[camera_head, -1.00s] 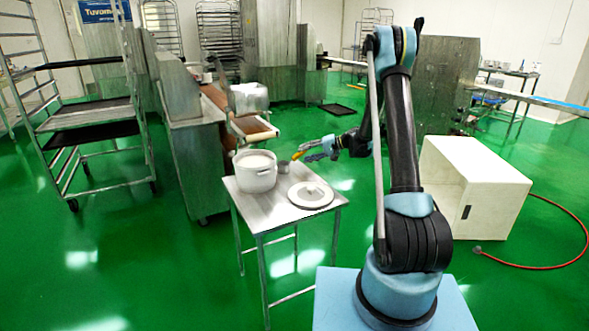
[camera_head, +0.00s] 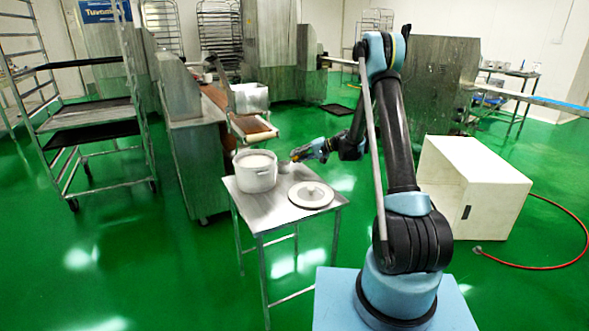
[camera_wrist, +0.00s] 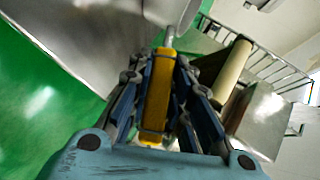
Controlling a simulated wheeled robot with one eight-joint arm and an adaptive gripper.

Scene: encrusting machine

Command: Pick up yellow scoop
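The yellow scoop (camera_wrist: 157,95) lies lengthwise between the fingers of my gripper (camera_wrist: 162,65) in the wrist view. Its yellow handle points back toward the palm, and its metal end is at the top of the picture. The blue finger pads flank the handle closely and look shut on it. In the head view my gripper (camera_head: 303,153) is at the right rear edge of the small metal table (camera_head: 255,210). The scoop's metal cup (camera_head: 285,167) shows beside the pot, and most of the handle is hidden by the fingers. I cannot tell whether the cup touches the table.
A white pot (camera_head: 256,176) with pale contents stands left of the scoop. A metal machine (camera_head: 197,140) stands behind left, a white cabinet (camera_head: 475,188) to the right.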

